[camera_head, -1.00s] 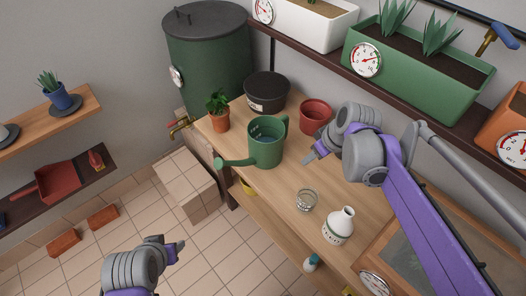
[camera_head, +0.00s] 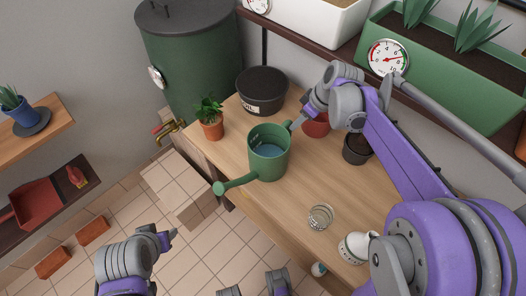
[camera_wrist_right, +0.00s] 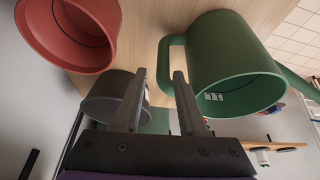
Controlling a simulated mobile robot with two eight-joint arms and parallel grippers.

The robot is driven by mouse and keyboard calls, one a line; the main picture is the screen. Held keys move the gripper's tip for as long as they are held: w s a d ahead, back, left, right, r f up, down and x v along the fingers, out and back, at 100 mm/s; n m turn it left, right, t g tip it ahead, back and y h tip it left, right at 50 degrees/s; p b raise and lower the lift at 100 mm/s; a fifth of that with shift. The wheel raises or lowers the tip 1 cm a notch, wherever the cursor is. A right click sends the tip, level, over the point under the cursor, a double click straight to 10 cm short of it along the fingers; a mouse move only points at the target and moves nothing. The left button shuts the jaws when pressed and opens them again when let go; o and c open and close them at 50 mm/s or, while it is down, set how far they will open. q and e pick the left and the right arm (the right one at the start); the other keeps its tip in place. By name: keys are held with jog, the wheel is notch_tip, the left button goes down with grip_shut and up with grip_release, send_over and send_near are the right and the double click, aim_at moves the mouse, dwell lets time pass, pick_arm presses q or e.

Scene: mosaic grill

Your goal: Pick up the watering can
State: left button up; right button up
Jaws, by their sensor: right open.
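The green watering can (camera_head: 268,162) stands upright on the wooden bench, its spout pointing to the lower left in the head view and something bluish inside. Its body (camera_wrist_right: 225,55) fills the upper right of the right wrist view. My right gripper (camera_head: 297,122) is at the can's handle side, to its upper right. In the wrist view its open fingers (camera_wrist_right: 160,75) point at the handle (camera_wrist_right: 166,62), which shows between the fingertips; contact cannot be told. My left gripper (camera_head: 170,238) is low at the left, away from the can; its opening is unclear.
A red pot (camera_head: 316,127) is close behind my right gripper. A dark pot (camera_head: 262,100) and a potted plant (camera_head: 211,127) stand behind the can. The bench left of the glass is clear.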

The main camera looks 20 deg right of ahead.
aim_at(268, 144)
jog(key=shift+s+x, duration=0.15)
jog(key=shift+x, duration=2.1)
jog(key=shift+s+x, duration=0.2)
jog(key=shift+x, duration=2.05)
jog(key=shift+f, duration=0.1)
jog(key=shift+c, duration=0.3)
grip_shut()
